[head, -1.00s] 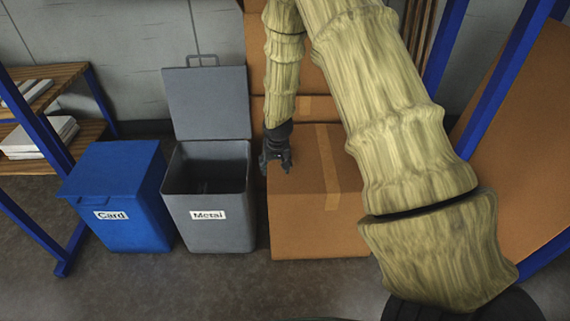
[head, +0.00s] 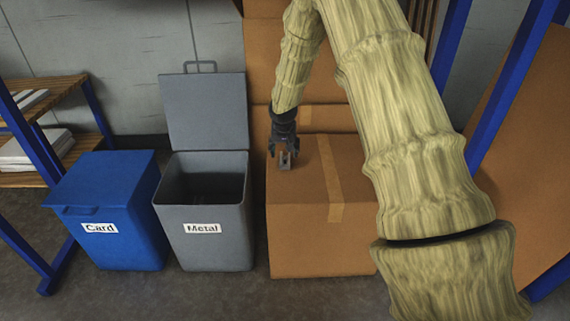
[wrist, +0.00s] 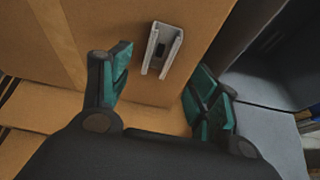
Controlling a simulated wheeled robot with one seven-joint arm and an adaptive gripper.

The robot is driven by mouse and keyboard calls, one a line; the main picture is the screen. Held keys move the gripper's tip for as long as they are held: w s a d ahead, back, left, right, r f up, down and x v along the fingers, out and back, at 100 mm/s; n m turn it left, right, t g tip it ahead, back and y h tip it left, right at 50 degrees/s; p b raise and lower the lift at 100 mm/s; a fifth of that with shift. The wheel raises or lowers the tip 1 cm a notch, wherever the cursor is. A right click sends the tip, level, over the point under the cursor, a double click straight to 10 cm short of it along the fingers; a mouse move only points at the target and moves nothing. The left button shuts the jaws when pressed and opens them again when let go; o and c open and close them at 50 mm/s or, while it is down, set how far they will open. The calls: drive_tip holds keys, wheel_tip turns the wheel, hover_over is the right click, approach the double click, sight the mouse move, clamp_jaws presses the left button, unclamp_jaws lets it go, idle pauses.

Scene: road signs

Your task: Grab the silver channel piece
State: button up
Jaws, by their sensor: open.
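The silver channel piece (wrist: 160,50) is a short grey U-shaped profile on the top of a cardboard box (wrist: 120,25). In the wrist view it lies between and just beyond the two teal-padded fingers of my gripper (wrist: 160,92). The fingers are open, apart from each other, with the piece apart from both. In the head view my gripper (head: 284,160) points down over the box's left top area. A small grey bit of the channel piece (head: 285,161) shows at the fingertips, partly hidden by them.
An open grey bin labelled Metal (head: 204,247) stands left of the box, its lid raised behind. A closed blue bin labelled Card (head: 103,245) is further left. Blue shelf posts stand at both sides. More cardboard boxes are stacked behind.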

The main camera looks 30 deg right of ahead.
sight(285, 161)
drive_tip(key=shift+s+b+x, duration=0.2)
drive_tip(key=shift+b+x, duration=0.6)
drive_tip(key=shift+x, duration=2.15)
drive_tip(key=c, duration=1.1)
